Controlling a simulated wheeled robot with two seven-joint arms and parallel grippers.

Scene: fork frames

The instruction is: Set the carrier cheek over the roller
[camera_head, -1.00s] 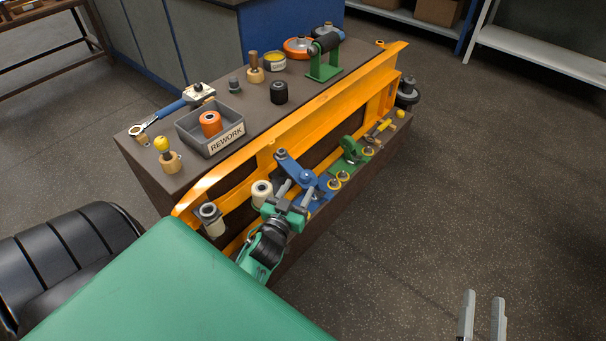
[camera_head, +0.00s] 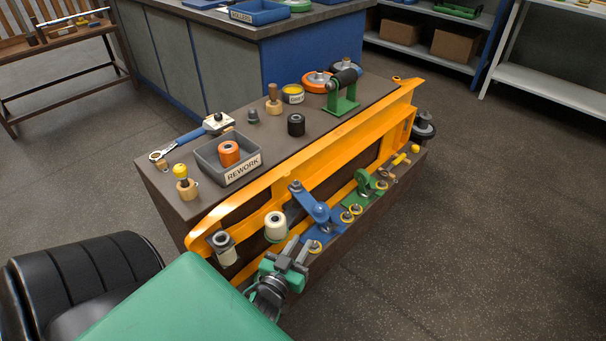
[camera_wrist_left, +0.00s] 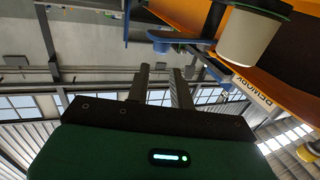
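A cream roller (camera_head: 275,226) stands at the near part of the orange fork frame (camera_head: 330,146); in the left wrist view the roller (camera_wrist_left: 247,40) is at upper right. A blue arm-shaped plate (camera_head: 312,204), probably the carrier cheek, is tilted up just right of the roller. A blue part (camera_wrist_left: 168,42) also shows near the roller in the left wrist view. My left gripper (camera_head: 294,249) is below and slightly right of the roller, apart from it. Its two fingers (camera_wrist_left: 161,85) are spread with nothing between them. My right gripper is out of view.
A grey REWORK bin (camera_head: 208,165) holds an orange roller (camera_head: 229,153). A second roller (camera_head: 222,246) sits left of the cream one. A green bracket (camera_head: 368,184) and several yellow-ringed parts line the frame's right side. A green stand (camera_head: 342,104) is at the bench's far end.

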